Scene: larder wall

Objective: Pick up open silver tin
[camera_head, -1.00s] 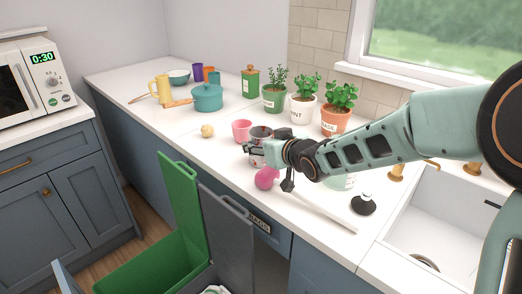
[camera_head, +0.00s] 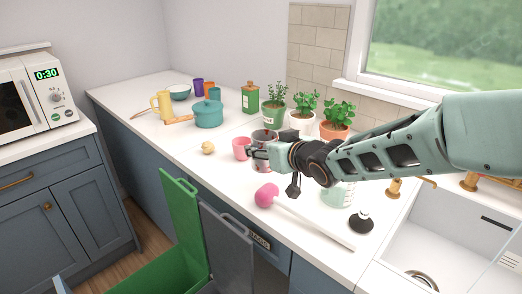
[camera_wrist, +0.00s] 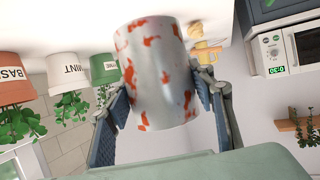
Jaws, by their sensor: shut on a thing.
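The silver tin (camera_wrist: 158,75) has red-orange smears on its side and sits between the two fingers of my gripper (camera_wrist: 162,115) in the wrist view. My gripper is shut on the tin. Whether the tin's base touches the counter is hidden in the head view.
A pink cup (camera_head: 241,148) stands close to the left of the tin. Potted herbs (camera_head: 335,122) stand behind. A teal pot (camera_head: 208,115) is farther left. Open green bin (camera_head: 182,215) is below the counter edge.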

